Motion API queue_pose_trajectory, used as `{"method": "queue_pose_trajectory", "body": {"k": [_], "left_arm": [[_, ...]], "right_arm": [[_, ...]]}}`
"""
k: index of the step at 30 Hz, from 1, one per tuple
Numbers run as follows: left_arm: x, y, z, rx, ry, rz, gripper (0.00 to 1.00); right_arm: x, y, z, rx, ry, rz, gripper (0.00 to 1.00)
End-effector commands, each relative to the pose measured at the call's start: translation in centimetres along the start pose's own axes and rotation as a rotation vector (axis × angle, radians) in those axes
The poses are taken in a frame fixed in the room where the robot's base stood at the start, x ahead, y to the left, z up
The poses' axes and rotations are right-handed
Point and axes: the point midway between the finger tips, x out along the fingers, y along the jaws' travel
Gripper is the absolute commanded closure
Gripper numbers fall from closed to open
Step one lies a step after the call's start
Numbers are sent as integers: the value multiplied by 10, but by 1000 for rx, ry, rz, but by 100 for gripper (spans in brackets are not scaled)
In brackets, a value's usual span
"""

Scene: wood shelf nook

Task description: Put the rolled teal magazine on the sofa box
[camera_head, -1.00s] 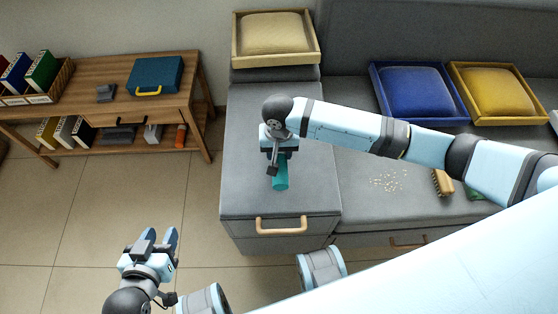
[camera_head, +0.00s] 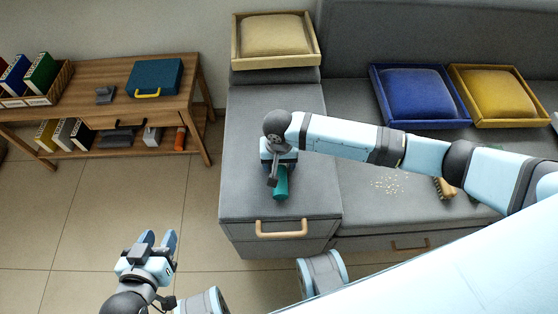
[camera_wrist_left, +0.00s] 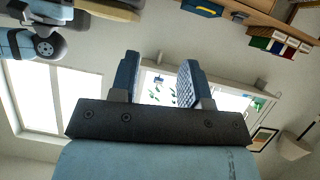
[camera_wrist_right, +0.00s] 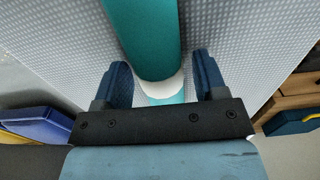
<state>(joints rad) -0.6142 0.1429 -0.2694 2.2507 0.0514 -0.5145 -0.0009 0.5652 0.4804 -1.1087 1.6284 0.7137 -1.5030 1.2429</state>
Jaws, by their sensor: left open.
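The rolled teal magazine (camera_head: 281,184) is at the front part of the grey sofa box (camera_head: 250,194), its near end showing below my right gripper (camera_head: 278,168). In the right wrist view the magazine (camera_wrist_right: 145,35) runs between the fingers of my right gripper (camera_wrist_right: 163,80) and has a white band. Those fingers are spread, with gaps on both sides of the magazine. The hand hides its far part in the head view. My left gripper (camera_head: 160,240) is open and empty over the floor, and also shows open in the left wrist view (camera_wrist_left: 160,72).
A beige cushion tray (camera_head: 275,61) stands at the back of the sofa box. Blue (camera_head: 385,115) and yellow (camera_head: 487,118) cushion trays sit on the sofa, with crumbs (camera_head: 388,184) and a brush (camera_head: 445,188) nearer. A wooden table (camera_head: 105,72) with a teal case (camera_head: 155,75) stands left.

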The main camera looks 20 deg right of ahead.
Motion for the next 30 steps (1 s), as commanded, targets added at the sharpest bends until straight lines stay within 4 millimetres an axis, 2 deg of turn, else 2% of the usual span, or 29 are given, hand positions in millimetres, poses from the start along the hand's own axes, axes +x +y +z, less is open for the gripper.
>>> {"method": "queue_pose_trajectory", "body": {"k": [6,13,21,26,30], "left_arm": [[2,-1,4,0,-2,-1,57],[-4,-1,-8,6,-7,-6,57],[-5,-5,-3,18,-40,-21,57],[-5,-6,-1,19,-48,-26,57],[-5,-6,-2,19,-48,-27,57]], "right_arm": [[-2,0,-1,-1,2,1,34],[-44,0,0,0,2,-2,34],[-99,0,0,0,0,-1,34],[-117,0,0,0,0,0,34],[-119,-5,6,-20,0,-29,34]]}}
